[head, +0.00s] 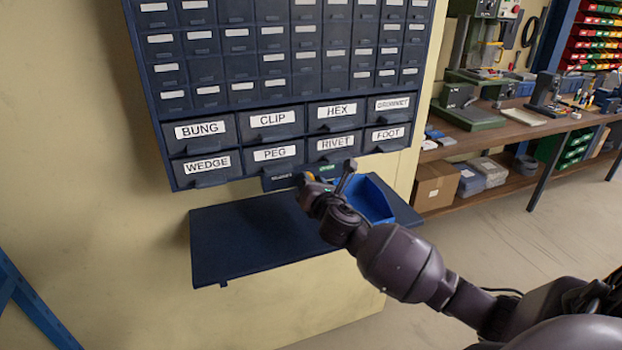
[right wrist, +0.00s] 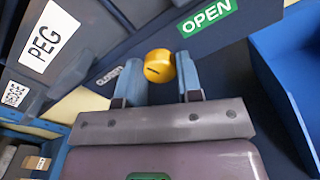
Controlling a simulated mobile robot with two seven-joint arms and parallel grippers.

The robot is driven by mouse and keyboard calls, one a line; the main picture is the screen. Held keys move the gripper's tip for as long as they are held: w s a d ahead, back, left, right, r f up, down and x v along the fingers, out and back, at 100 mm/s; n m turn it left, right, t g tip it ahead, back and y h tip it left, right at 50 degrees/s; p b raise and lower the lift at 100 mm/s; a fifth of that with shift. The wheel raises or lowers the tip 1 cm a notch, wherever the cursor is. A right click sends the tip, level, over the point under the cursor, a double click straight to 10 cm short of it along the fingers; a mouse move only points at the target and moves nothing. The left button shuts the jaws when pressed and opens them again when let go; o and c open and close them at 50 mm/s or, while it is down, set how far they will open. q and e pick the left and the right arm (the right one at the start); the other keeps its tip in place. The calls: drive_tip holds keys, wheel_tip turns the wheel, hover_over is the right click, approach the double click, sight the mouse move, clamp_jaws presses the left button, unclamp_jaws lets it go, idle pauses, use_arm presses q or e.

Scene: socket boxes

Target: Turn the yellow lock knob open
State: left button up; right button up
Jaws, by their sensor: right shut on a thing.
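The yellow lock knob (right wrist: 158,66) is round with a short dark mark on its face. My right gripper (right wrist: 160,76) is shut on the knob, one finger on each side. I cannot tell exactly which label the dark mark points to. In the head view, my right gripper (head: 313,183) mostly covers the knob, and only a small yellow bit (head: 308,177) shows. My left gripper is not in view.
A dark blue drawer cabinet (head: 262,93) with labelled drawers hangs on the wall. A dark shelf (head: 240,245) juts out below it, with a blue bin (head: 372,196) close behind my right wrist. A workbench (head: 505,130) stands at the right. The floor there is clear.

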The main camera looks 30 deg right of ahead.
use_arm(q)
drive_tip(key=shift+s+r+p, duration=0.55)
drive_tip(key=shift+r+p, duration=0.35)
drive_tip(key=shift+p, duration=0.8)
use_arm(e)
drive_tip(key=shift+f+m, duration=0.1)
drive_tip(key=shift+m, duration=8.3)
drive_tip(key=shift+d, duration=0.1)
drive_tip(key=o, duration=0.9)
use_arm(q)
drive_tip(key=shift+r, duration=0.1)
use_arm(e)
drive_tip(key=shift+o, duration=0.2)
drive_tip(key=shift+s, duration=0.1)
use_arm(q)
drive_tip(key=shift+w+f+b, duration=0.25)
drive_tip(key=shift+b, duration=0.3)
use_arm(e)
drive_tip(key=v, duration=1)
drive_tip(key=shift+s, duration=0.35)
